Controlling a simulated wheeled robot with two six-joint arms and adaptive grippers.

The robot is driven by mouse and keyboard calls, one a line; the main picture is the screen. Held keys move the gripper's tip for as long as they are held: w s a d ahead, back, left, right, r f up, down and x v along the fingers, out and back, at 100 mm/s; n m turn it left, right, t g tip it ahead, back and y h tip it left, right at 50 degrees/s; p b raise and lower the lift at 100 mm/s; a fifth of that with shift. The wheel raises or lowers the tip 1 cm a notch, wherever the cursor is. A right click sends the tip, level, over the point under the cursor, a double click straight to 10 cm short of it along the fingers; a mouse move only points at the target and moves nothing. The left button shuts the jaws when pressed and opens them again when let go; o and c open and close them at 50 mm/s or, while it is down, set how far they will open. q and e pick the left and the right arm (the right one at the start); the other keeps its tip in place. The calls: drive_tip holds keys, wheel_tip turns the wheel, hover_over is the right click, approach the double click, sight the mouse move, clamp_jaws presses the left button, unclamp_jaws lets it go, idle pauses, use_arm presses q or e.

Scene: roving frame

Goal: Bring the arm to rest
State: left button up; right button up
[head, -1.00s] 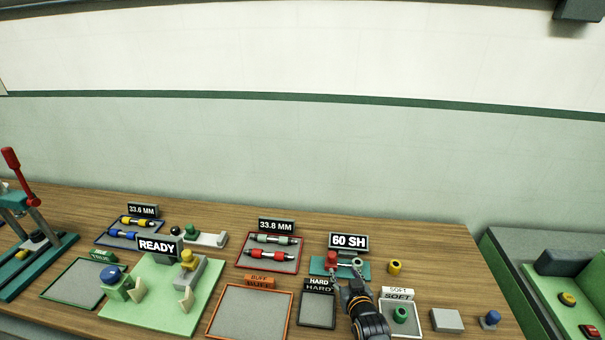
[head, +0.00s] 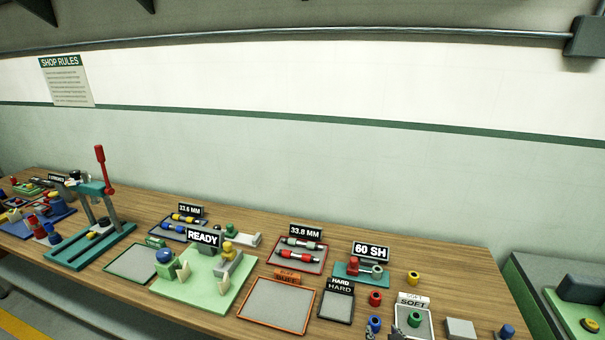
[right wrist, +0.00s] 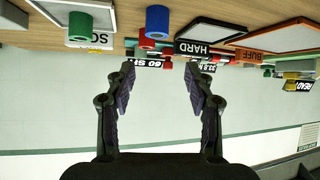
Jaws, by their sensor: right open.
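My right gripper (right wrist: 160,80) is open, with nothing between its fingers in the right wrist view, where the bench appears upside down. In the head view only dark tips of it show at the bottom edge, near the blue roller (head: 374,324). That roller and a red roller (head: 375,298) stand between the HARD tray (head: 336,307) and the SOFT tray (head: 427,325). They also show in the wrist view, blue (right wrist: 157,22) and red (right wrist: 146,42), beyond the fingertips and apart from them. My left gripper is in neither view.
A green roller (head: 415,320) is in the SOFT tray. A teal 60 SH tester (head: 345,271), a yellow roller (head: 413,278), a grey block (head: 460,329) and an orange BUFF tray (head: 265,321) are nearby. A lever press (head: 110,230) stands left.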

drive_tip(key=s+d+r+n+g, duration=0.1)
drive_tip(key=s+g, duration=0.3)
drive_tip(key=s, duration=0.7)
drive_tip(key=s+d+r+g, duration=0.2)
drive_tip(key=s+g, duration=0.2)
drive_tip(key=s, duration=0.6)
wheel_tip(320, 180, down, 29)
drive_tip(key=s+d+g+b, duration=0.1)
drive_tip(key=s+d+b, duration=0.1)
drive_tip(key=b, duration=0.1)
use_arm(q)
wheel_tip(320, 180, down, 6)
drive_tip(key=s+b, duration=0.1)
drive_tip(key=b, duration=0.1)
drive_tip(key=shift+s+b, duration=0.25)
drive_tip(key=shift+b, duration=0.15)
use_arm(e)
drive_tip(key=s+d+f+g, duration=0.1)
drive_tip(key=s+f, duration=1.7)
drive_tip(key=f, duration=0.2)
drive_tip(key=shift+s+d+m, duration=0.15)
drive_tip(key=shift+s+m, duration=0.15)
